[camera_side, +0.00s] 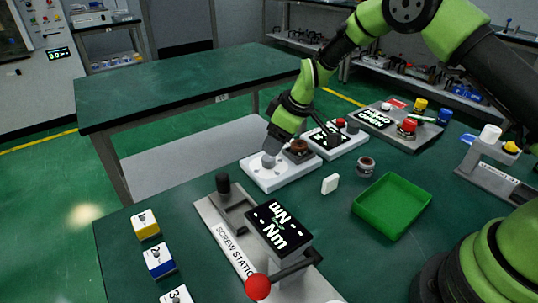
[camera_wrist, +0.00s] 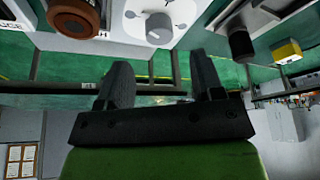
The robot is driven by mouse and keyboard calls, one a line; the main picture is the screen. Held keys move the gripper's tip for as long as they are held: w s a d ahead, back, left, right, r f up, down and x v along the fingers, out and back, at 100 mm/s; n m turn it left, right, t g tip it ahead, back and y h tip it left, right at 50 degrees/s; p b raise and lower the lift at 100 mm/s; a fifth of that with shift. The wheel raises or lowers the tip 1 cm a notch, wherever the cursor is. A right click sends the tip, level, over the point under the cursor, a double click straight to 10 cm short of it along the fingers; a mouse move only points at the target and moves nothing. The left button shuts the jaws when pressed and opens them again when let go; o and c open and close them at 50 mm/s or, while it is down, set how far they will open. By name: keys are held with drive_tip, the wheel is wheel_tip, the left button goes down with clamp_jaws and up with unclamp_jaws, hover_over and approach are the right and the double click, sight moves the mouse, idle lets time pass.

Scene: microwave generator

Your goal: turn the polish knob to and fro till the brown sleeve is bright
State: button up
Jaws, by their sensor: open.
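The polish knob (camera_wrist: 160,28) is a pale grey dial on a white panel (camera_wrist: 183,15), and its pointer direction is hard to read. In the side view the knob (camera_side: 268,160) sits at the left of the white unit (camera_side: 272,183). The brown sleeve (camera_wrist: 74,18) is a dark reddish-brown ring beside the knob. It also shows in the side view (camera_side: 298,146), small and brown. My gripper (camera_wrist: 159,62) is open and empty, its two fingers spread wide and pointing towards the knob. In the side view my gripper (camera_side: 273,145) is just above the knob, seemingly apart from it.
A second white unit (camera_side: 345,148) with a dark display stands close behind. A small white block (camera_side: 330,184), a dark round jar (camera_side: 366,165) and a green tray (camera_side: 393,228) lie to the right. The lever station (camera_side: 215,218) and numbered cubes (camera_side: 158,258) are in front.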

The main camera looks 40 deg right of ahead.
sight(268, 157)
drive_tip(key=x, duration=0.6)
drive_tip(key=shift+f, duration=0.1)
drive_tip(key=shift+c, duration=0.2)
drive_tip(key=c, duration=0.9)
